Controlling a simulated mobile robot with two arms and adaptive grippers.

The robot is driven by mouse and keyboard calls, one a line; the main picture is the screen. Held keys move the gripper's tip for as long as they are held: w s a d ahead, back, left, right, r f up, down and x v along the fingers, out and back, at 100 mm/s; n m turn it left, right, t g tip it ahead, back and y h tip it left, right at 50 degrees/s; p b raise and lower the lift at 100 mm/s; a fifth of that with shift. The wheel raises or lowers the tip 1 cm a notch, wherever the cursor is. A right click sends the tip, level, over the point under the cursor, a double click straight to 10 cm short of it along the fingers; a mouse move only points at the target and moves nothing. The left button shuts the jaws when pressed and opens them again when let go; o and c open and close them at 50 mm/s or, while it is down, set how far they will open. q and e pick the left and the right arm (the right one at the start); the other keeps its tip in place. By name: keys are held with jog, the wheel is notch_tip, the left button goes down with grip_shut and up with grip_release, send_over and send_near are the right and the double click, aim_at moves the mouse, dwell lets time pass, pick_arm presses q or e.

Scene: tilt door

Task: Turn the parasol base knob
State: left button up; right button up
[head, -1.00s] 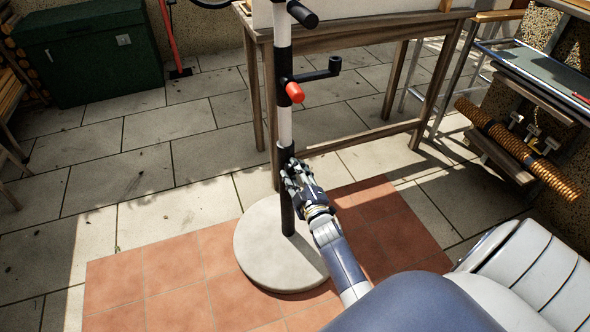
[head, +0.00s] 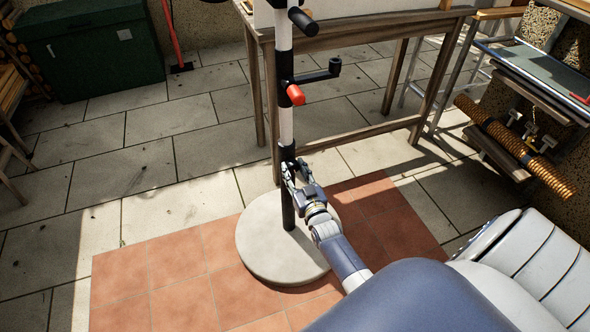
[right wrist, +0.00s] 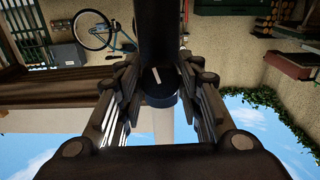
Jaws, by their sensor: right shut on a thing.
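The parasol base is a round pale stone disc (head: 262,258) with a black tube rising from it; the black and white pole (head: 285,125) stands upright above. My right gripper (head: 291,172) is at the upper part of the black tube. In the right wrist view, a dark round knob (right wrist: 160,86) with a white mark sits between the fingers, in front of the dark tube (right wrist: 155,35). The right gripper is shut on this knob. In the head view the knob is hidden by the fingers. My left gripper is not in view.
A red-ended part (head: 295,95) and a black crank (head: 318,74) stick out from the pole higher up. A wooden table (head: 360,140) stands close behind.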

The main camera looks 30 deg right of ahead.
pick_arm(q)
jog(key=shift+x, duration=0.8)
pick_arm(e)
jog(key=shift+m, duration=1.5)
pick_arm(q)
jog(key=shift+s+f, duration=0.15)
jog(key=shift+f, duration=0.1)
pick_arm(e)
jog(key=o, duration=1.1)
jog(key=shift+c, duration=0.2)
jog(key=shift+s+a+f, duration=0.1)
jog(key=shift+s+a, duration=0.1)
jog(key=shift+s, duration=0.35)
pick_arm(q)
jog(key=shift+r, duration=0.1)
pick_arm(e)
jog(key=v, duration=1)
jog(key=shift+s, duration=0.4)
